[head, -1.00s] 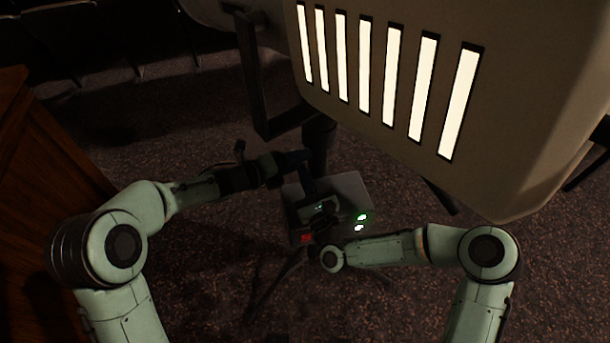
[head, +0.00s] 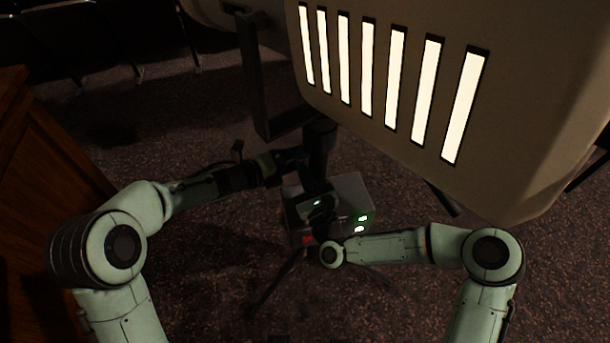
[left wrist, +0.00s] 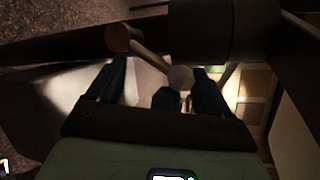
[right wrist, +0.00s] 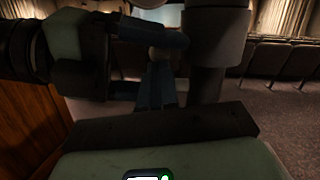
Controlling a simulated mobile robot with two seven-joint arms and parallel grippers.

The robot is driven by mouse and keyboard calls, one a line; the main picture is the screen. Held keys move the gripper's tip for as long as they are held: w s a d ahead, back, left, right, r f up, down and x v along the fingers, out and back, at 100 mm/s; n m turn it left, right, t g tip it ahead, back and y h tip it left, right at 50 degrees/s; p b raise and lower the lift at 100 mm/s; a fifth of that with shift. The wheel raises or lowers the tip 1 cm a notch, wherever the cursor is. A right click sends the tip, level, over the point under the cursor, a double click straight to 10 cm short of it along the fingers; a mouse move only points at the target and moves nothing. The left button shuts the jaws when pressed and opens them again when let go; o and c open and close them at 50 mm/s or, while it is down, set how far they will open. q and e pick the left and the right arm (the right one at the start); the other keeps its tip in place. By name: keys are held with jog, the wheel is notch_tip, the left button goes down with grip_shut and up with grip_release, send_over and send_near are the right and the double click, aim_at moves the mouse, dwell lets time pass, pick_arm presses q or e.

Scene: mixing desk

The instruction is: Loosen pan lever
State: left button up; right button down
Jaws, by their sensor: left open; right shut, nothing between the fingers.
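The pan lever is a thin rod with a pale round end (left wrist: 180,78) and a copper-coloured end, beside the dark stand post (left wrist: 198,30) under the lamp. In the left wrist view my left gripper (left wrist: 157,72) is open, with its blue fingers on either side of the lever. My right gripper (right wrist: 160,68) is shut and empty, its tips just below the lever's round end (right wrist: 155,52) in the right wrist view. I cannot tell if they touch it. In the head view the lever is too dark to make out beside the left gripper (head: 288,158).
A large lamp (head: 500,120) with bright slots hangs over the stand, with a dark yoke (head: 258,85) at its left. A wooden desk (head: 45,170) is at left; seats (right wrist: 285,68) stand behind.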

pick_arm(q)
jog(key=v, duration=1.2)
jog(key=s+f+n+g+y, duration=0.1)
jog(key=s+f+n+y, duration=0.3)
jog(key=f+n, duration=0.95)
jog(key=s+f+n+g+y, duration=0.1)
jog(key=s+f+n+y, duration=0.25)
jog(key=f+n, duration=1)
jog(key=s+d+f+n+g+p, duration=0.1)
jog(key=s+f+n+g, duration=0.3)
jog(key=s, duration=0.8)
jog(key=s+d+f+n+g+p, duration=0.1)
jog(key=s+f+n+g, duration=0.3)
jog(key=s+f, duration=0.4)
jog(key=shift+s+d+n+y, duration=0.45)
jog(key=shift+s+d+n, duration=0.3)
jog(key=shift+s, duration=1.3)
pick_arm(e)
jog(key=shift+w+a+r+m+g+h, duration=0.1)
jog(key=shift+w+a+r+g+h, duration=0.1)
jog(key=shift+w+r+g, duration=0.4)
jog(key=shift+w+a+r+m+g+h, duration=0.1)
jog(key=shift+w+a+r+g+h, duration=0.2)
jog(key=shift+w+r, duration=0.5)
jog(key=shift+w+a+r+m+g+h, duration=0.1)
jog(key=shift+w+a+r+g, duration=0.05)
jog(key=shift+w+r+g, duration=0.55)
